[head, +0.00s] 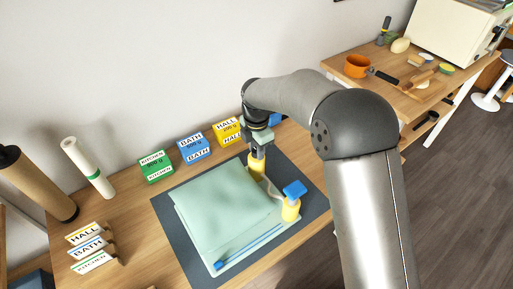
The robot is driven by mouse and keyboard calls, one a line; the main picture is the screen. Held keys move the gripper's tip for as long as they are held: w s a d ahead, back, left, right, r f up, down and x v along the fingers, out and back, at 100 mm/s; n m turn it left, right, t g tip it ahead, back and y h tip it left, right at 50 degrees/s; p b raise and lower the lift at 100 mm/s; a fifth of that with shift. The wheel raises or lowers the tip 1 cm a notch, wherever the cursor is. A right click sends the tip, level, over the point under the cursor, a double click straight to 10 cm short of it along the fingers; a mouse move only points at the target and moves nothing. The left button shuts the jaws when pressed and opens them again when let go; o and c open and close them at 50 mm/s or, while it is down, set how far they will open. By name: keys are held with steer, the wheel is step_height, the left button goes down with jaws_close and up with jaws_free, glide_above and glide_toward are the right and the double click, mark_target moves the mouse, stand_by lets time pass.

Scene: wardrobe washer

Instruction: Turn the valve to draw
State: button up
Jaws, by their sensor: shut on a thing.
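A pale green bag (222,215) lies flat on a dark mat (172,213), with a blue strip along its front edge. A yellow upright fitting (257,167), which looks like the valve, stands at the bag's back right. A pale hose runs from it to a yellow cylinder with a blue top (291,209) at the right. My gripper (257,152) points down and is shut on the top of the yellow fitting. The fingers and my wrist hide its top, so I cannot read the valve's setting.
Green (156,167), blue (194,147) and yellow (228,132) labelled boxes stand along the wall, with another blue one partly behind my wrist. Label cards (88,249) and a white roll (88,168) stand left. Another bench (405,95) holds an orange pot (357,66).

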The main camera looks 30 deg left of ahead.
steer(key=m+b, duration=0.1)
steer(key=m, duration=0.3)
steer(key=m+b, duration=0.1)
steer(key=m, duration=0.3)
steer(key=shift+m, duration=0.3)
steer(key=m+b, duration=0.1)
steer(key=m, duration=0.3)
steer(key=shift+m, duration=0.3)
steer(key=shift+r+m+b, duration=0.1)
steer(key=shift+m+b, duration=0.25)
steer(key=shift+m, duration=1.85)
steer(key=o, duration=1)
steer(key=shift+c, duration=0.2)
